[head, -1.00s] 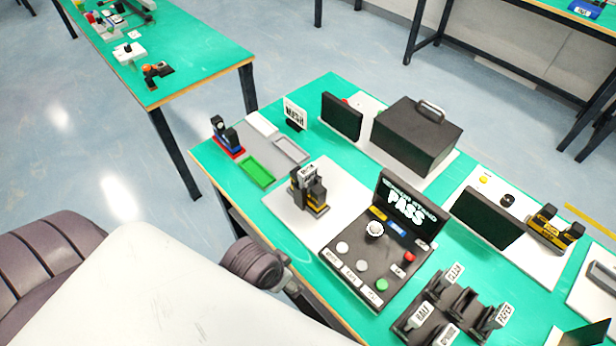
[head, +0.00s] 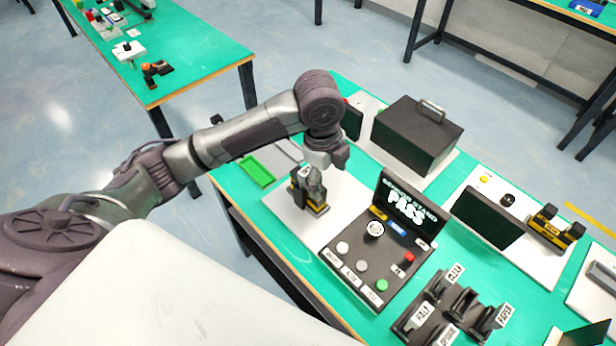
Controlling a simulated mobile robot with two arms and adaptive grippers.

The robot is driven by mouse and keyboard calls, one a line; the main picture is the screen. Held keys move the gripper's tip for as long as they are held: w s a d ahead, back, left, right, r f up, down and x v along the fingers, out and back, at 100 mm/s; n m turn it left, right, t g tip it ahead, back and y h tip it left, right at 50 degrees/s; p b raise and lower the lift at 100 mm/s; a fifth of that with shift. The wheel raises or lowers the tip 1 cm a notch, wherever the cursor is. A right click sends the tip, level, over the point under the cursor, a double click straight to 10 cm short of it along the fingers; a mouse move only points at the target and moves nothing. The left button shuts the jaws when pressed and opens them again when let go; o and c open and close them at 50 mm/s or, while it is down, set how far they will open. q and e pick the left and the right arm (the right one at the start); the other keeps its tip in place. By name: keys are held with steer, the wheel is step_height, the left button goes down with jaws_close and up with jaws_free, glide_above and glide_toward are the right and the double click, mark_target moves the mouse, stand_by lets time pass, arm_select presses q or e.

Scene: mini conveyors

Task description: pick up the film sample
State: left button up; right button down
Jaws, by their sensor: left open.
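My left gripper (head: 314,180) is open and points down over the black and yellow fixture (head: 313,205) on the white board. A small upright labelled card stood in this fixture in the earlier frame and is probably the film sample. Its label is now mostly hidden by my gripper and too small to read. I cannot tell whether the fingers touch it. My right gripper is not in view.
A rack of labelled cards (head: 436,309) is in front. A dark box with a handle (head: 417,136) stands behind. A green tray (head: 257,171) lies to the left.

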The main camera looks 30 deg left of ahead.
arm_select(q)
steer(key=m+y, duration=0.1)
steer(key=m, duration=0.1)
glide_toward(307, 170)
steer(key=shift+g, duration=0.4)
steer(key=f, duration=0.3)
steer(key=f+p, duration=0.1)
steer(key=f, duration=0.1)
steer(key=shift+w+f, duration=0.3)
step_height(307, 170, down, 4)
steer(key=shift+w+d+f+p, duration=0.1)
steer(key=shift+w+p, duration=0.05)
steer(key=shift+p, duration=0.75)
steer(key=shift+f, duration=0.5)
steer(key=c, duration=1.2)
